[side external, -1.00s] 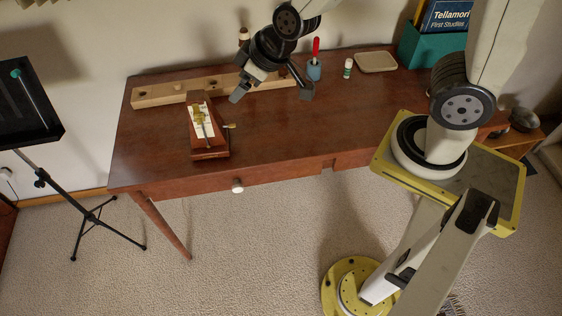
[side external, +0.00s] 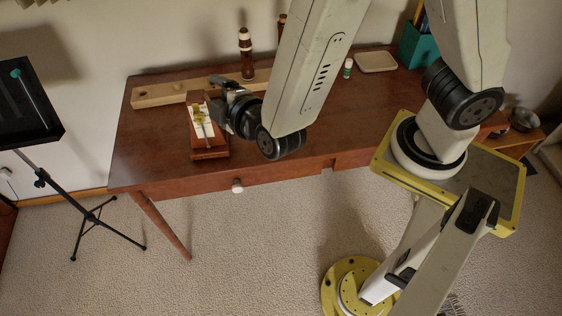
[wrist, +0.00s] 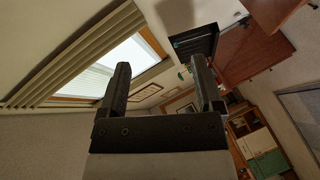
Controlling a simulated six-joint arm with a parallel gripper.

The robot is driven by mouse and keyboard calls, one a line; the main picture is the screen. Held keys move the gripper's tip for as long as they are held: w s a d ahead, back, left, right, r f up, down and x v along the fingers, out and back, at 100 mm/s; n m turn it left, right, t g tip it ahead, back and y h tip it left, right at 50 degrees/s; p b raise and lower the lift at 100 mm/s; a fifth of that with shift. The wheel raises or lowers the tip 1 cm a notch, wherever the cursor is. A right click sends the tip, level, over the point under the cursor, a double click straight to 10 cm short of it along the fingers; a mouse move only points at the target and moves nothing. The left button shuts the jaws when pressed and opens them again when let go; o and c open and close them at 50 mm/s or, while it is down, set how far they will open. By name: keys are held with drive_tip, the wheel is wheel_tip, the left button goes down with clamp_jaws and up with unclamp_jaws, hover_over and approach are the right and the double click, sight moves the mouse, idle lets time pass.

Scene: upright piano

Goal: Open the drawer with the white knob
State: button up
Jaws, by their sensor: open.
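The white knob (side external: 237,186) sits on the front of a wide drawer (side external: 275,176) under the red-brown desk top. The drawer front looks flush with the desk, so it appears closed. My gripper (wrist: 160,85) is open and empty in the wrist view. In the side view my wrist is above the desk, behind and above the knob and beside the metronome. The fingers are partly hidden there. They are apart from the knob. I cannot make out the knob in the wrist view.
A wooden metronome (side external: 206,130) stands on the desk (side external: 150,120), close to my wrist. Behind it are a long wooden block (side external: 160,95) and a dark turned piece (side external: 246,55). A music stand (side external: 25,110) is at left. The carpet before the drawer is clear.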

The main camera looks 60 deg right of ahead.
drive_tip(key=s+r+n+t+h, duration=0.1)
drive_tip(key=s+n+t+h, duration=0.1)
drive_tip(key=s+n+h, duration=0.1)
approach(239, 191)
drive_tip(key=x, duration=0.3)
idle(0.4)
drive_tip(key=shift+w+d, duration=0.1)
drive_tip(key=shift+w, duration=0.05)
drive_tip(key=shift+x, duration=3.75)
drive_tip(key=shift+r, duration=0.1)
clamp_jaws()
